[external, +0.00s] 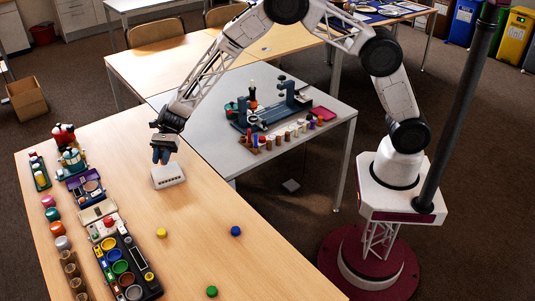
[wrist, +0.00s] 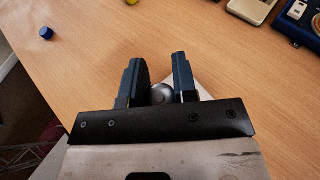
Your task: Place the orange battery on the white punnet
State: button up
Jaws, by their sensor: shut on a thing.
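My gripper (external: 161,157) points down just over the white punnet (external: 168,178), a small pale box on the wooden table. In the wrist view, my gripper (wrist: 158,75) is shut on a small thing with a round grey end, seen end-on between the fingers. I take it for the orange battery (wrist: 161,95), though no orange side shows. In the external view the fingers hide it. A pale corner of the white punnet (wrist: 203,89) shows behind the right finger in the wrist view. I cannot tell whether the held thing touches the punnet.
Blue (external: 235,230), yellow (external: 162,232) and green (external: 211,291) caps lie on the table's near part. Several trays, including a black one with coloured cups (external: 150,276), line the left side. A grey table (external: 210,130) with a blue fixture stands behind. Wood right of the punnet is clear.

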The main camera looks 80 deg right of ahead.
jog(key=shift+f, duration=1.4)
jog(key=shift+f, duration=0.15)
jog(key=o, duration=0.9)
jog(key=v, duration=1.2)
jog(key=shift+r, duration=0.2)
jog(key=shift+r, duration=0.1)
